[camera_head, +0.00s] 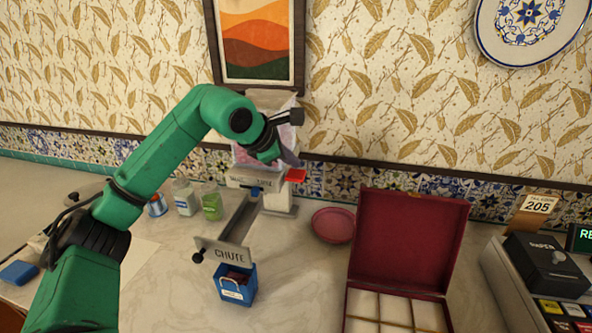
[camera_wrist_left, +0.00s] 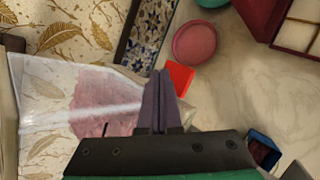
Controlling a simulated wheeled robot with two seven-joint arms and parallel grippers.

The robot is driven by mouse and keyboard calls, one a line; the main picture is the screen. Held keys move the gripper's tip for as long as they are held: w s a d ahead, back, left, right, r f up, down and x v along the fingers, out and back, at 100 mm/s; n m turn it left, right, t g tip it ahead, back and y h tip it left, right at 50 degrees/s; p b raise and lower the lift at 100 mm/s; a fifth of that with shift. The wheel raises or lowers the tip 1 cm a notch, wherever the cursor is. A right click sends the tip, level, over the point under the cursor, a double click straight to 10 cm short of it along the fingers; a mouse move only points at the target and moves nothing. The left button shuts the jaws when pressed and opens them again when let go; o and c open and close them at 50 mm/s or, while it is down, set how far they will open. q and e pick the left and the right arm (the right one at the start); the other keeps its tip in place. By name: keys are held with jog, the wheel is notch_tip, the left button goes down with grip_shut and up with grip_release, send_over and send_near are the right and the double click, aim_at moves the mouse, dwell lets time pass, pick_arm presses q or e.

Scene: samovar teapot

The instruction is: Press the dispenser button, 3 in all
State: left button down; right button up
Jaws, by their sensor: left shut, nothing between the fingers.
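The dispenser (camera_head: 246,157) stands against the tiled wall, with a clear hopper holding something pink; the hopper also shows in the wrist view (camera_wrist_left: 95,118). Its red button (camera_head: 297,175) sticks out on the right side and shows in the wrist view (camera_wrist_left: 180,78) just right of my fingertips. My left gripper (camera_head: 291,160) is shut and empty, its fingertips just above the button in the head view; it shows in the wrist view (camera_wrist_left: 158,73). I cannot tell whether they touch. My right gripper is not in view.
A chute (camera_head: 224,251) slopes down to a small blue container (camera_head: 237,291). A pink dish (camera_head: 333,225) and an open dark red box (camera_head: 408,238) with pale compartments lie to the right. Jars (camera_head: 184,197) stand to the left. A register (camera_head: 548,284) is at far right.

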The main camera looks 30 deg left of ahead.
aim_at(292, 175)
pick_arm(q)
notch_tip(292, 175, up, 5)
jog(key=p, duration=0.5)
jog(key=shift+r, duration=0.1)
dwell(2.3)
